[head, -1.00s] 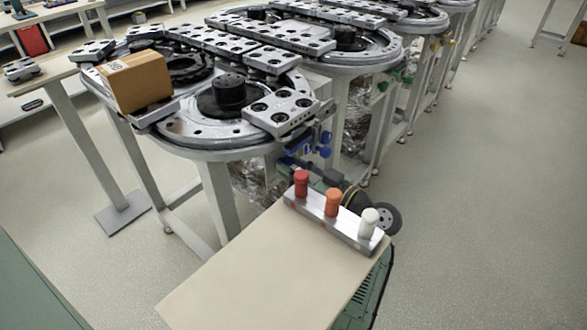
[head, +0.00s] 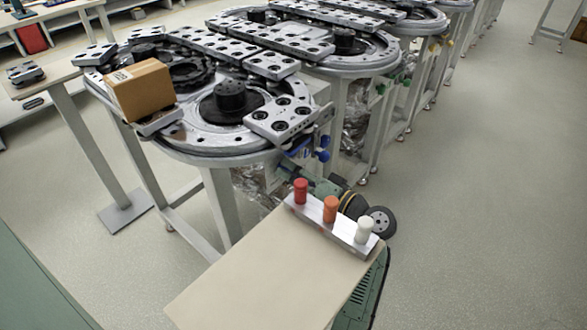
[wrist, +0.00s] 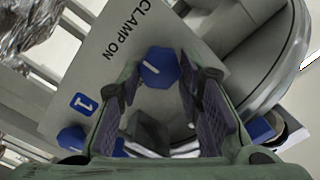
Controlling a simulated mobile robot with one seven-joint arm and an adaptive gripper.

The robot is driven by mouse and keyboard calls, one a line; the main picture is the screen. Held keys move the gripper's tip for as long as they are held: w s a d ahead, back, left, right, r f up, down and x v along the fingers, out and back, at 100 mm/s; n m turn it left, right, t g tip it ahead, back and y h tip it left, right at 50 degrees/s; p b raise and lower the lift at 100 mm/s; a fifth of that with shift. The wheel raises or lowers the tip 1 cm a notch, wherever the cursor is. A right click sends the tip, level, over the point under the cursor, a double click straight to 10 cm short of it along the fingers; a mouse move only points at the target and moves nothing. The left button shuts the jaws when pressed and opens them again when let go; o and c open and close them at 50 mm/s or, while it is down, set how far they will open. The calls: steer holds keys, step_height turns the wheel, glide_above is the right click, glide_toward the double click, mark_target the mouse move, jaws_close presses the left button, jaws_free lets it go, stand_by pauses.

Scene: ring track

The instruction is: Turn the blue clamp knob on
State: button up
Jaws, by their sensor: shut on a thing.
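In the wrist view the blue clamp knob (wrist: 158,66), with a short white mark on its face, sits on a grey plate (wrist: 98,62) lettered "CLAMP ON" with a blue "1" label. My gripper (wrist: 159,80) has its two dark padded fingers on either side of this knob, shut on it. In the head view, small blue parts (head: 322,154) show under the near end of the ring track (head: 215,152); which one is the gripped knob I cannot tell. My gripper is not clear there.
Another blue knob (wrist: 72,138) lies left of my fingers in the wrist view, and a blue part (wrist: 258,130) lies right. A brown box (head: 140,90) rides on the track's near left. Track legs stand close below. The floor (head: 480,200) to the right is clear.

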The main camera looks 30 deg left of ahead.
steer(key=shift+m, duration=0.4)
steer(key=o, duration=1.1)
steer(key=shift+o, duration=0.2)
steer(key=shift+d, duration=0.1)
steer(key=s+d, duration=0.1)
steer(key=d, duration=1)
steer(key=shift+s+d, duration=0.35)
steer(key=shift+d, duration=0.05)
